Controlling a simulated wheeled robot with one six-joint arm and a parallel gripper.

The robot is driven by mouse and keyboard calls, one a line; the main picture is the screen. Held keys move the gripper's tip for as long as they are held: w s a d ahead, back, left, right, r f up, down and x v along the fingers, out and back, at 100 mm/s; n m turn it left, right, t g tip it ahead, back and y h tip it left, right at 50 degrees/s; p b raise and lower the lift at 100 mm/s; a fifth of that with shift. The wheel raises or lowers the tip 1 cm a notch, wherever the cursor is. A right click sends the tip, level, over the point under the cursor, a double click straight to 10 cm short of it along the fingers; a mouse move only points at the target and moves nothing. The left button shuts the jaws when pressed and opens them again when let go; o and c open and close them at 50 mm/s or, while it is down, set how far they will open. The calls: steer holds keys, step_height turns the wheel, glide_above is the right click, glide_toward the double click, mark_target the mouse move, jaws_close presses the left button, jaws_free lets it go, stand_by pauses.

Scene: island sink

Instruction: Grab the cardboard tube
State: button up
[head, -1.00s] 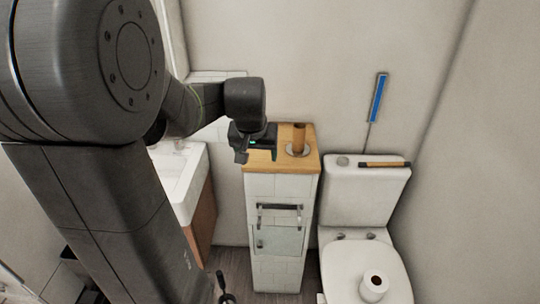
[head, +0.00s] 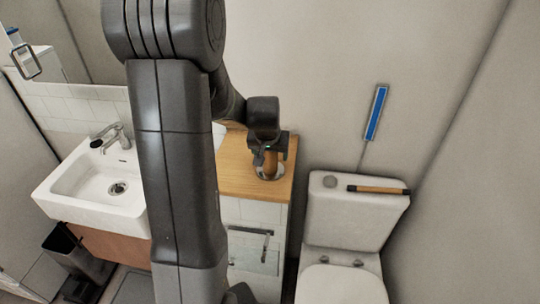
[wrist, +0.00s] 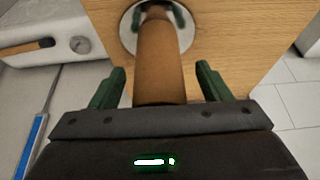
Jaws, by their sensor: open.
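The brown cardboard tube (head: 271,163) stands upright on a round shiny base (head: 262,176) on the wooden cabinet top (head: 235,168). My gripper (head: 268,150) is at the tube's upper part and partly hides it in the head view. In the wrist view the tube (wrist: 160,65) runs between the two green fingers of my open gripper (wrist: 160,84), with a gap showing on each side. The tube's near end is hidden behind the gripper body. The shiny base (wrist: 128,33) reflects the green fingers.
The toilet tank (head: 340,205) stands right of the cabinet, with a brown stick with dark ends (head: 378,190) lying on it. A blue-and-white object (head: 376,112) is on the wall above. A white sink (head: 95,190) is at left. Handles (head: 250,233) show on the cabinet front.

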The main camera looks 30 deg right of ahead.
steer(key=shift+w+d+f, duration=0.15)
steer(key=shift+f, duration=0.3)
steer(key=c, duration=1)
steer(key=shift+r, duration=0.1)
steer(key=shift+c, duration=0.2)
